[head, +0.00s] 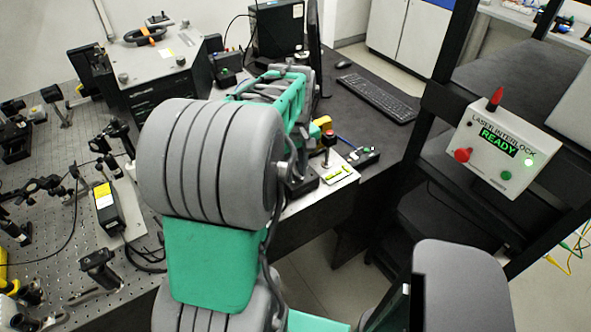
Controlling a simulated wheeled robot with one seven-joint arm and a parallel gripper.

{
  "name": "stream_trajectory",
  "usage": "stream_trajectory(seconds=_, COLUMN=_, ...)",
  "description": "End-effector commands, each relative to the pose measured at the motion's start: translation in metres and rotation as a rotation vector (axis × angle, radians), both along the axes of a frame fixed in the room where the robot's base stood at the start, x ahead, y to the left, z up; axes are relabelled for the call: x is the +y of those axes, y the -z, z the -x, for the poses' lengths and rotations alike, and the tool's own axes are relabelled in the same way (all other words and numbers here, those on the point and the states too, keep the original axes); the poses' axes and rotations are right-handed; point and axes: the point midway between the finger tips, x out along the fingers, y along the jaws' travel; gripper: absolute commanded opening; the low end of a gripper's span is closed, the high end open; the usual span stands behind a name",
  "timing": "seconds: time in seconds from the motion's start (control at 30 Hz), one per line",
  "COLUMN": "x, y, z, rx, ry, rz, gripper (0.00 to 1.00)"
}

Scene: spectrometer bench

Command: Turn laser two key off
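My grey and green arm fills the middle of the head view and reaches over the dark bench. My gripper cannot be made out; the bulky arm links cover that area. A small pale panel (336,172) with a yellow-green label lies on the bench just right of my arm.
A laser interlock box (495,147) reading READY hangs on a black frame at right, its green lamp lit. An optical table (60,240) with mounts is at left. A large black unit (150,75), keyboard (376,97) and mouse (343,64) are behind.

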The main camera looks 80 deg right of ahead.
Motion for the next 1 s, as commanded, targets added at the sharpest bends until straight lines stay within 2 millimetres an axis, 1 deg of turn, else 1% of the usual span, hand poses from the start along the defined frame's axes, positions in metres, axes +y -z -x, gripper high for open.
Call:
stream_trajectory(seconds=0.07, x=-0.001, y=-0.009, z=0.0, rx=0.0, ry=0.0, rz=0.004, gripper=0.28)
stream_trajectory(seconds=0.3, x=-0.001, y=-0.057, z=0.0, rx=0.0, ry=0.0, rz=0.006, gripper=0.28)
stream_trajectory(seconds=0.4, x=-0.001, y=-0.071, z=0.0, rx=0.0, ry=0.0, rz=0.004, gripper=0.28)
stream_trajectory(seconds=0.53, x=0.0, y=-0.077, z=0.0, rx=0.0, ry=0.0, rz=0.003, gripper=0.28)
stream_trajectory(seconds=1.0, x=0.0, y=-0.077, z=-0.002, rx=0.0, ry=-0.006, rz=0.003, gripper=0.28)
